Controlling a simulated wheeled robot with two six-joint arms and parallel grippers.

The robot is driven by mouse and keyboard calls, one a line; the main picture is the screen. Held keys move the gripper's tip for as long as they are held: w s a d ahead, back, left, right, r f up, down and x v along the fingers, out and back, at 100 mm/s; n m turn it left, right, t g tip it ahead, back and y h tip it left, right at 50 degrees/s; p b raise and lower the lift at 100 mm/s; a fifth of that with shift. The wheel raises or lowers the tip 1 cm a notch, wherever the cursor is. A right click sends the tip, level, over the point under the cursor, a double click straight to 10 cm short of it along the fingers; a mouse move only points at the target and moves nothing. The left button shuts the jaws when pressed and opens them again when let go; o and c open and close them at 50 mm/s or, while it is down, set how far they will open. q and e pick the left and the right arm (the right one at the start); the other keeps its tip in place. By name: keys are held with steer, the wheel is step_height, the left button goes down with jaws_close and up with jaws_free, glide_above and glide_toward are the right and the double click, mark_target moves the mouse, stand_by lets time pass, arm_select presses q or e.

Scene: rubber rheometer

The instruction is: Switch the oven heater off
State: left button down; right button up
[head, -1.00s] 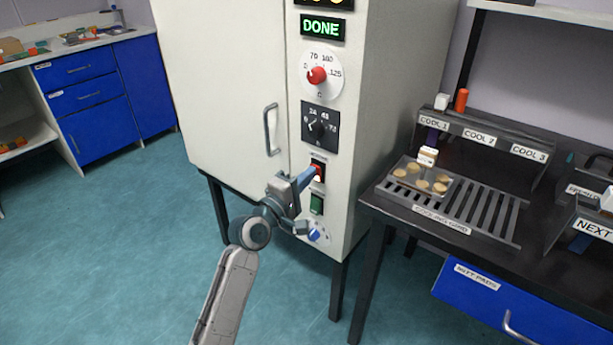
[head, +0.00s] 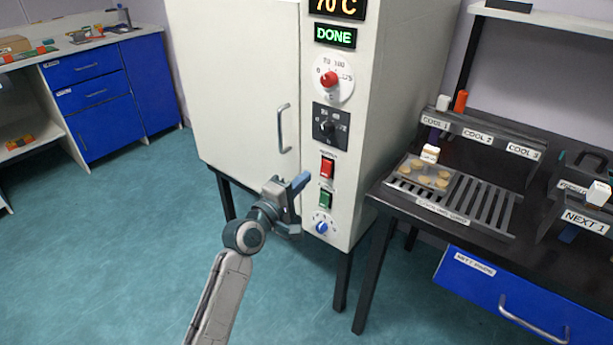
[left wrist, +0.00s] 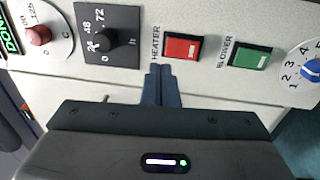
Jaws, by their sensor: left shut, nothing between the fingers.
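The white oven (head: 250,90) stands in the middle with its door shut. On its control strip is the red rocker switch (head: 327,167), labelled HEATER in the left wrist view (left wrist: 183,47). Below it is the green BLOWER switch (head: 325,199), right of the heater switch in the left wrist view (left wrist: 249,55). My left gripper (head: 302,181) is shut and empty, a little left of and below the heater switch in the head view. In the left wrist view its fingertips (left wrist: 161,72) point at the panel just beside the heater switch, apparently apart from it. My right gripper is out of view.
Above the switches are a timer knob (head: 325,127), a red temperature knob (head: 329,79), and displays reading 70 C and DONE. A blue knob (head: 321,227) is below. A dark bench (head: 480,250) with a cooling rack stands at the right.

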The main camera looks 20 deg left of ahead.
arm_select(q)
steer(key=v, duration=0.7)
steer(key=shift+r+p, duration=0.45)
steer(key=shift+r, duration=0.25)
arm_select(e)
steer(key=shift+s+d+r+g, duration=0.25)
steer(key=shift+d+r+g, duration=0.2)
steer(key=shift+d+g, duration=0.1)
arm_select(q)
steer(key=shift+s, duration=0.1)
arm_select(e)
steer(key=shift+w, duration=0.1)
